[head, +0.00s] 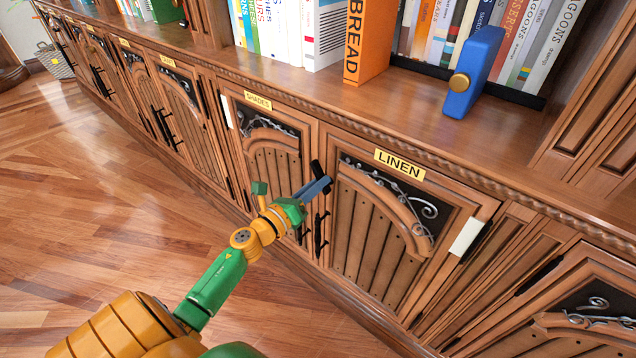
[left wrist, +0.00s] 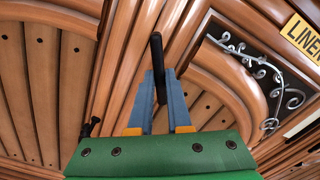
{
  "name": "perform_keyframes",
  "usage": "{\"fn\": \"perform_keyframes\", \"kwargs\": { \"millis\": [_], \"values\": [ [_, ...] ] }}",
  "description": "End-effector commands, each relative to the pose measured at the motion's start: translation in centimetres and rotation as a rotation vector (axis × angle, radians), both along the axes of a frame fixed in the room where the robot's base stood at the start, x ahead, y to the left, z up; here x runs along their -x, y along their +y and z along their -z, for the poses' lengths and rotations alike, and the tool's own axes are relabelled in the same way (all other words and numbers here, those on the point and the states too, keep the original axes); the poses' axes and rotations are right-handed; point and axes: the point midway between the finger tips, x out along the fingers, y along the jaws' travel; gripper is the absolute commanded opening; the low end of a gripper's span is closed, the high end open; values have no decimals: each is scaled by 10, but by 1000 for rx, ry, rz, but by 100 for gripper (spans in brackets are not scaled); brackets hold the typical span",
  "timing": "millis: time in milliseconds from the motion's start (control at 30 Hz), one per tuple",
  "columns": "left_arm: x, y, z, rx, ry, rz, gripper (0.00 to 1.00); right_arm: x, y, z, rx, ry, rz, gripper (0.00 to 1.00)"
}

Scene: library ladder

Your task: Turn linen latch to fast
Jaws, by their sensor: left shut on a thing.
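The linen cabinet door (head: 385,235) carries a yellow LINEN label (head: 399,164), which also shows in the left wrist view (left wrist: 306,39). A black latch (head: 316,168) sits at the upper left edge of this door, by the seam with the SHADES door (head: 272,155). My left gripper (head: 324,185) has its blue-grey fingers shut on the latch. My right gripper is in neither view.
Black door handles (head: 320,233) hang below the latch, close under my left gripper. A shelf ledge (head: 420,110) runs above the doors, with an orange BREAD book (head: 366,40) and a blue block with a brass knob (head: 478,70). The wood floor (head: 110,220) is clear at left.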

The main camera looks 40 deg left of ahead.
Motion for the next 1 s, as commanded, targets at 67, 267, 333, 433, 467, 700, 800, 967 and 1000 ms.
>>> {"fn": "perform_keyframes", "kwargs": {
  "millis": [67, 267, 333, 433, 467, 700, 800, 967, 1000],
  "values": [
    [0, 1, 0, 68, 6, 1, 0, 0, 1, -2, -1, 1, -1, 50],
    [0, 3, 1, 258, 20, 0, 0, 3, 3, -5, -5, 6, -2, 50],
    [0, 3, 2, 326, 26, 0, 0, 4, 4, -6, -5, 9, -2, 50],
    [0, 4, 3, 420, 34, 1, 0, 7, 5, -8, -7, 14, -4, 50],
    [0, 4, 3, 450, 36, 1, 0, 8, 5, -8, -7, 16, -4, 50],
    [0, 6, 6, 670, 53, -1, 0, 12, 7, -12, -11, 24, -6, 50],
    [0, 6, 7, 753, 59, 0, 0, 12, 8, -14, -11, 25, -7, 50],
    [-1, 6, 9, 865, 68, 0, 0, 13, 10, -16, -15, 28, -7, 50],
    [-1, 6, 9, 891, 70, 0, 0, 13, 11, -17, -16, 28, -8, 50]
  ]
}}
